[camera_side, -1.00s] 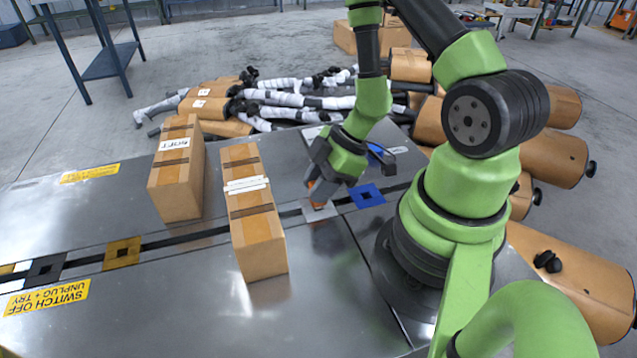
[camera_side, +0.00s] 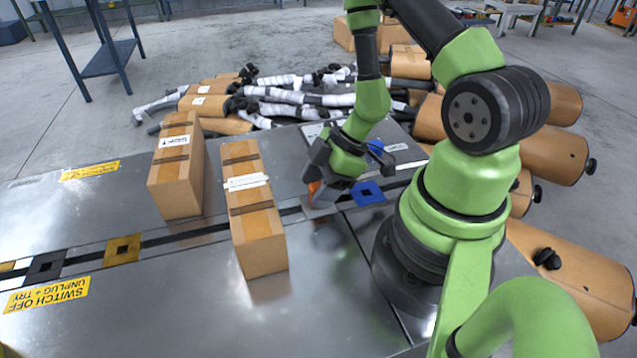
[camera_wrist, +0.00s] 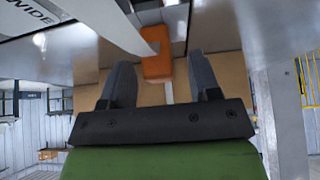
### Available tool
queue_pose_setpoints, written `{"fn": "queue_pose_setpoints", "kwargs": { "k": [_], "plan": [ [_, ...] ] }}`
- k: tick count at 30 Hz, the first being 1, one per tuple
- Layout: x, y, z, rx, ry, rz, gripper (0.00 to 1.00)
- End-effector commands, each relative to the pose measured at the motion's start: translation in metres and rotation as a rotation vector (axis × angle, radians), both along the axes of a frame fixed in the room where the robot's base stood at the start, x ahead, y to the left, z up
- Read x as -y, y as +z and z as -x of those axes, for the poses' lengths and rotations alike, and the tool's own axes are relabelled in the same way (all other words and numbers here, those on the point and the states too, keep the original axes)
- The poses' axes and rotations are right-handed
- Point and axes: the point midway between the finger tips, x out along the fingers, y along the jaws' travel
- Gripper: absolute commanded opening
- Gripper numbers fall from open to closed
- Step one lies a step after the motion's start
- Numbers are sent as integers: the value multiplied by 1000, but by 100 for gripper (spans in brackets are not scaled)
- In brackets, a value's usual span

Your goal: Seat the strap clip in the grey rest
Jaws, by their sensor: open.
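The strap clip (camera_side: 313,188) is a small orange block low at the grey rest, partly hidden by my gripper in the side view. In the wrist view the orange clip (camera_wrist: 157,55) lies between and just beyond my fingertips, with a gap on each side. The grey rest (camera_side: 318,212) is a flat grey square on the dark strip of the metal table. My gripper (camera_wrist: 161,75) is open, with its fingers apart and pointing down at the rest. Whether the clip is fully down in the rest cannot be told.
A blue square plate (camera_side: 368,193) lies just right of the rest. A tall carton (camera_side: 258,225) stands close on the left, with another carton (camera_side: 178,170) behind it. A yellow-brown plate (camera_side: 122,250) lies farther left. The front of the table is clear.

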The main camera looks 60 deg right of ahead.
Motion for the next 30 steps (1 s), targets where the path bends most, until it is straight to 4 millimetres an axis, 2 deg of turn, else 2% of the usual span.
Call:
{"fn": "queue_pose_setpoints", "kwargs": {
  "k": [7,15,21,30],
  "plan": [
    [6,12,4,3,-2,2,57],
    [23,52,21,7,-4,4,57],
    [32,73,31,6,-2,2,57],
    [37,84,37,0,0,0,57]
  ]
}}
